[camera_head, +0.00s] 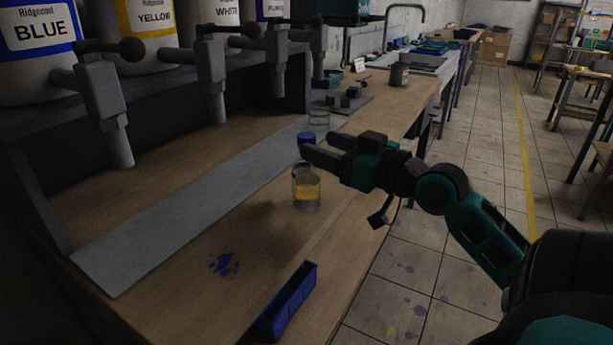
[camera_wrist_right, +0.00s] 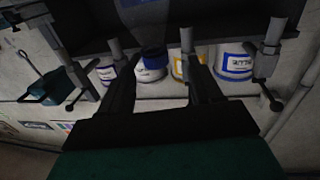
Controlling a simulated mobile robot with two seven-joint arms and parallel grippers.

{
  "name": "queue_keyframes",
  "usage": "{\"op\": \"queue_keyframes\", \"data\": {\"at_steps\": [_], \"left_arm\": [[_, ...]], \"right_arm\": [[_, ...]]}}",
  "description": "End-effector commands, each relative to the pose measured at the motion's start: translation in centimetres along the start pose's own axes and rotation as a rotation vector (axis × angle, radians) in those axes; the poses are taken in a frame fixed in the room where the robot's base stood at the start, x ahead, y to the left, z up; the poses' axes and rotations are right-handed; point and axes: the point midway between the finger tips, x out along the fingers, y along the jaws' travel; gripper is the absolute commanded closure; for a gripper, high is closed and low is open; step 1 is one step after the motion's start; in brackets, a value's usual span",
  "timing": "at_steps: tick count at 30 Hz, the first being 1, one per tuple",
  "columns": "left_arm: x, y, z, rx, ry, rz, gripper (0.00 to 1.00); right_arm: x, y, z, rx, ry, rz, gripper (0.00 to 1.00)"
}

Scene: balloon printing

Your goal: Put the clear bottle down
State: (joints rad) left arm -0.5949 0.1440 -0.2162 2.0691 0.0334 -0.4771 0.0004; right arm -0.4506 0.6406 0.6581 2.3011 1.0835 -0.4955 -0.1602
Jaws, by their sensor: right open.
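The clear bottle (camera_head: 306,188) has a blue cap and yellow liquid low inside. In the head view it appears upright on the wooden bench, right of the grey strip. My right gripper (camera_head: 318,148) is open at the height of its neck and hides its middle, with the blue cap (camera_head: 306,137) showing above the fingers. In the right wrist view, which is upside down, the bottle's cap (camera_wrist_right: 151,52) appears between the open fingers (camera_wrist_right: 160,72). I cannot tell whether a finger touches it. My left gripper is out of view.
Paint buckets (camera_head: 40,40) stand on a shelf with dispensing taps (camera_head: 213,70) along the left. Another clear container (camera_head: 318,117) stands behind the gripper. A blue tray (camera_head: 287,303) lies near the bench's right edge. Blue paint spots (camera_head: 222,263) mark the bare wood in front.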

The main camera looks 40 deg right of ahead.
Motion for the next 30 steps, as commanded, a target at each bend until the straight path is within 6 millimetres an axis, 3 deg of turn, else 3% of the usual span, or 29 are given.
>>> {"op": "queue_keyframes", "data": {"at_steps": [5,18,28,30], "left_arm": [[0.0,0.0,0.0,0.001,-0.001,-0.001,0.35],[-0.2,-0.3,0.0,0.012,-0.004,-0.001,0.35],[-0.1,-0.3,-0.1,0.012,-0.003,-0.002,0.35],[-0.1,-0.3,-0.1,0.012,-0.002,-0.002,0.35]], "right_arm": [[0.6,0.1,-0.1,-0.001,0.000,0.000,0.36],[5.0,0.6,-0.5,0.000,0.002,0.001,0.36],[5.4,0.6,-0.4,0.000,-0.001,0.000,0.36],[5.4,0.6,-0.4,0.000,-0.001,0.000,0.42]]}}
